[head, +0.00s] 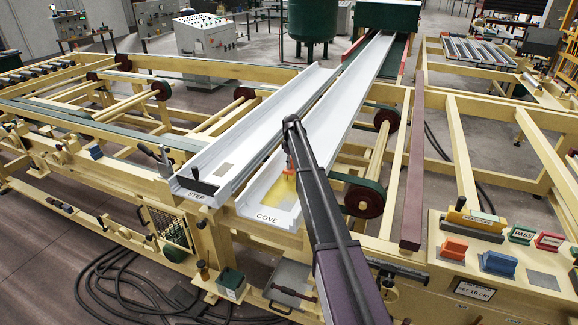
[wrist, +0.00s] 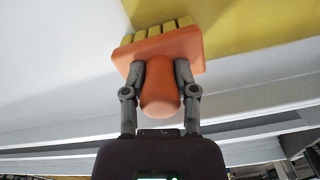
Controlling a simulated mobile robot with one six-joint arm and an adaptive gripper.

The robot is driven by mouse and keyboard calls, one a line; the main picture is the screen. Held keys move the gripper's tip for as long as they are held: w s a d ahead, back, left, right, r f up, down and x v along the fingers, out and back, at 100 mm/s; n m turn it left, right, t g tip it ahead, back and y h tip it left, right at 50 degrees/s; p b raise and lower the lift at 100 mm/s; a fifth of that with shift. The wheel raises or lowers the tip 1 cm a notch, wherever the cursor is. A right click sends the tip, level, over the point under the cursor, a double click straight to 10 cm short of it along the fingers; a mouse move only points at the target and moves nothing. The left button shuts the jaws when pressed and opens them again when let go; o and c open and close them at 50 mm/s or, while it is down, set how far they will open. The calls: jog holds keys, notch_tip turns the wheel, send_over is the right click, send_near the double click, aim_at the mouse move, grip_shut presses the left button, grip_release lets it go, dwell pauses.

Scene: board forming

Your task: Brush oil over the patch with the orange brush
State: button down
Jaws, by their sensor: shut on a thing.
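My gripper (wrist: 160,72) is shut on the handle of the orange brush (wrist: 160,100) in the wrist view. The brush has a wide orange head with a row of yellow bristles, pointing away from my gripper. A yellow area (wrist: 250,25) lies beyond the bristles, on the white board. In the head view the brush (head: 290,170) shows partly beside my arm, over the COVE channel (head: 262,216). A yellow patch (head: 275,192) shows on the channel's floor near its front end. I cannot tell whether the bristles touch it. My arm hides part of the channel.
At the right, a bench (head: 450,262) holds an orange block (head: 454,247), a blue-topped block (head: 499,263) and PASS sign (head: 521,235). Dark rollers flank the channels.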

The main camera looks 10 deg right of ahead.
jog(key=shift+w+d, duration=0.4)
jog(key=shift+w, duration=0.2)
jog(key=shift+r, duration=0.1)
jog(key=shift+r+p, duration=3)
jog(key=shift+p, duration=0.05)
jog(key=shift+r+p, duration=1.5)
jog(key=shift+f, duration=0.1)
